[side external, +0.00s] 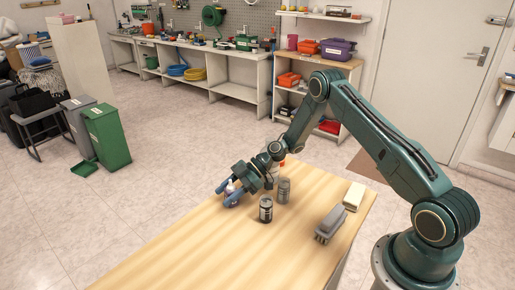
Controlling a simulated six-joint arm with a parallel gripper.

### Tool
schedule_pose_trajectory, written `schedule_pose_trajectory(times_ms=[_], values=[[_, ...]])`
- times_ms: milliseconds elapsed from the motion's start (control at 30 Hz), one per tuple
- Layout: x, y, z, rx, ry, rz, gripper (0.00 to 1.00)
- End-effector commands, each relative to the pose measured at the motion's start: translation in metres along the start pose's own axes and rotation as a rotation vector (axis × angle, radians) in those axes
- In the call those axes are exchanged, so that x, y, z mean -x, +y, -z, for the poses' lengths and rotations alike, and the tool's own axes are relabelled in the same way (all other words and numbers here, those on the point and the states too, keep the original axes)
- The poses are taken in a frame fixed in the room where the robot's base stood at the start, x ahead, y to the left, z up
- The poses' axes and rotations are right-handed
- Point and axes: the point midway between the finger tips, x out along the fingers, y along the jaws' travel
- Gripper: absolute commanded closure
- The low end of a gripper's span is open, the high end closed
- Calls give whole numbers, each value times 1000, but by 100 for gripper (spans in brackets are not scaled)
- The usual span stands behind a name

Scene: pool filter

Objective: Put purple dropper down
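The purple dropper (230,187) is a small pale purple and white item near the far left edge of the wooden table (185,250). It sits between the blue-grey fingers of my gripper (229,191), which close in on both sides of it and partly hide it. The gripper is low over the table, tilted down to the left. The picture is too small to tell whether the dropper touches the tabletop.
A dark can (266,208) stands just right of my gripper, with a grey can (284,190) behind it. A grey brush (331,224) and a cream block (354,196) lie further right. The near left part of the table is clear.

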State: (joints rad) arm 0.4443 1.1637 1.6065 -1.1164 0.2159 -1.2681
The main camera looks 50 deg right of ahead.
Motion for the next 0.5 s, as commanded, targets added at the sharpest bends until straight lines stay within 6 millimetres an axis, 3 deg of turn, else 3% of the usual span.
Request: schedule_pose_trajectory(times_ms=[500], values=[[4,0,3,0,0,-1,46]])
